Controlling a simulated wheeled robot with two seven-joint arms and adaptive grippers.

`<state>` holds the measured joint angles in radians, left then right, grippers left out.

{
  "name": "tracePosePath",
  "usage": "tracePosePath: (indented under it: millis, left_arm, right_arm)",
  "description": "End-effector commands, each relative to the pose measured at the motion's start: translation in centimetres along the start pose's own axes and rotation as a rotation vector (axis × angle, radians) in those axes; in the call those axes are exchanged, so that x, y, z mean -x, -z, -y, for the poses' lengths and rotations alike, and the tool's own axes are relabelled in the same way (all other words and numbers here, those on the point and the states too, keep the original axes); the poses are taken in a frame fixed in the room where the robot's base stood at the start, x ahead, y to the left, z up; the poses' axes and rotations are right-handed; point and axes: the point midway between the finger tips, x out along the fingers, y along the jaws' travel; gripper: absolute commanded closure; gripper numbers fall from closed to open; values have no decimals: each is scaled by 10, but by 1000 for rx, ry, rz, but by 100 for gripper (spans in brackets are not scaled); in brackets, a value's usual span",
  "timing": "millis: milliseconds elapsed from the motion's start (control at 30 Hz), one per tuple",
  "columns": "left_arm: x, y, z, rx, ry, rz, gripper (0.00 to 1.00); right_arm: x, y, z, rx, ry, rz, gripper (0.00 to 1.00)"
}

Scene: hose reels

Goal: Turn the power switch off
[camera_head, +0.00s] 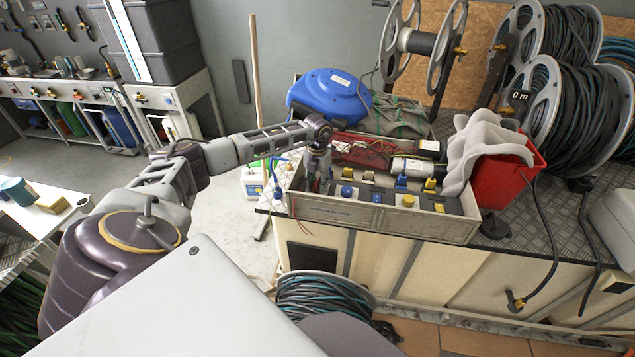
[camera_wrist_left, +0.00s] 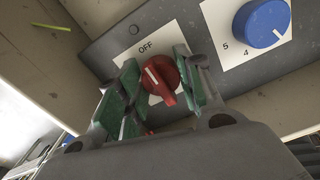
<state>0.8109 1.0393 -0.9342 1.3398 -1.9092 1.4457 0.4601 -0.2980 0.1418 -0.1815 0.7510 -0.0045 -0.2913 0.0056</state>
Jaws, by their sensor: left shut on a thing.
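The power switch is a red rotary knob (camera_wrist_left: 160,78) on a white plate marked OFF (camera_wrist_left: 146,47) in the left wrist view. Its white line points to the upper left in that view, close to the OFF mark. My left gripper (camera_wrist_left: 158,88) is shut on the knob, with a green-padded finger on each side. In the head view the left gripper (camera_head: 318,184) reaches down to the left end of the long grey panel box (camera_head: 375,217) and hides the knob. My right gripper is not in view.
A blue numbered knob (camera_wrist_left: 262,23) sits beside the switch; it also shows in the head view (camera_head: 347,191). A yellow knob (camera_head: 408,201) is farther right. A blue hose reel (camera_head: 328,95) stands behind, and a red bucket (camera_head: 508,177) stands right of the box.

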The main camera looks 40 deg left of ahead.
Motion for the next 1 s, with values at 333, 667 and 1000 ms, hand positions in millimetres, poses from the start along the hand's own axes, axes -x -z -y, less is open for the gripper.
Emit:
tracePosePath:
  millis: [333,667,1000]
  left_arm:
    - [1,-1,0,1,1,4,42]
    - [1,0,0,0,0,1,42]
    - [21,-1,0,0,2,3,42]
  right_arm:
    - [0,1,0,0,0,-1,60]
    - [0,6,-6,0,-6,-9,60]
    - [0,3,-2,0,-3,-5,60]
